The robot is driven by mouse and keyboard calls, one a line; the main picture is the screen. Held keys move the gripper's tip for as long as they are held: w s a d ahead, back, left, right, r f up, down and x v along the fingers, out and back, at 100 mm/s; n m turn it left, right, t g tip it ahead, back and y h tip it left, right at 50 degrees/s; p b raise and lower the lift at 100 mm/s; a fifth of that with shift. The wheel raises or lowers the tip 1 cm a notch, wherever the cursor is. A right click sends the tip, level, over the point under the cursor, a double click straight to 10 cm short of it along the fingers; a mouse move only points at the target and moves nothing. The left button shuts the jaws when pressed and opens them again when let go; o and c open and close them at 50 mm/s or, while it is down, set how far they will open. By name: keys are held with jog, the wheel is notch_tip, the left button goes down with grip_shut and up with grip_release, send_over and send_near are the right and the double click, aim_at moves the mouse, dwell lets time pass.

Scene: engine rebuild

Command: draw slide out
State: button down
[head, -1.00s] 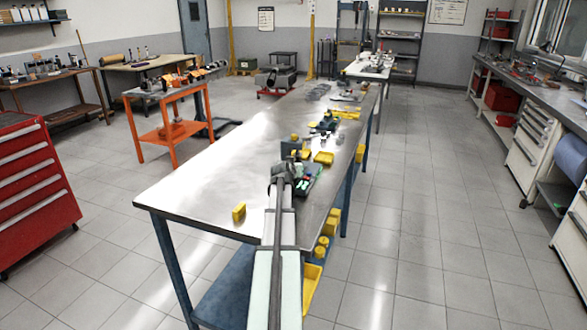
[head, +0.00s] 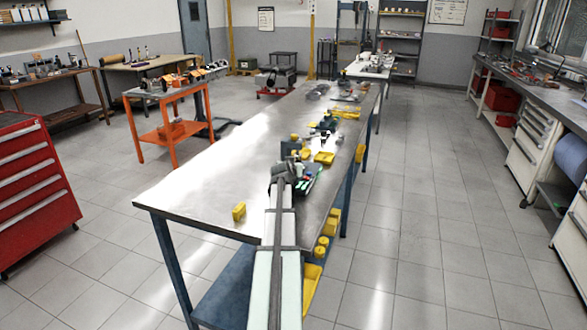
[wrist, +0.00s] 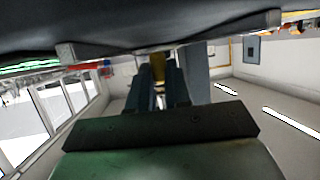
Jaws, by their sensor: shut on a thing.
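My gripper (head: 287,163) is over the steel workbench, beside a small dark tray (head: 309,184) holding green and coloured pieces. In the wrist view its two fingers (wrist: 160,85) are close together, with a yellow piece (wrist: 158,67) showing between their tips, partly hidden. I cannot make out a slide clearly; my own arm hides much of this spot in the head view. A blue-grey block (head: 290,149) stands just beyond my gripper. A wide dark surface (wrist: 150,30) fills the top of the wrist view, close to the fingertips; I cannot tell what it belongs to.
The workbench (head: 195,190) is bare to the left, apart from a yellow block (head: 239,211) near its front. A yellow tray (head: 323,158) and several small parts lie beyond my gripper. Yellow bins (head: 333,222) show below the right edge.

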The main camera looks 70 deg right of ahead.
jog(key=a, duration=0.9)
jog(key=shift+a, duration=0.25)
jog(key=c, duration=1.1)
grip_release()
jog(key=v, duration=1.4)
jog(key=shift+f, duration=0.1)
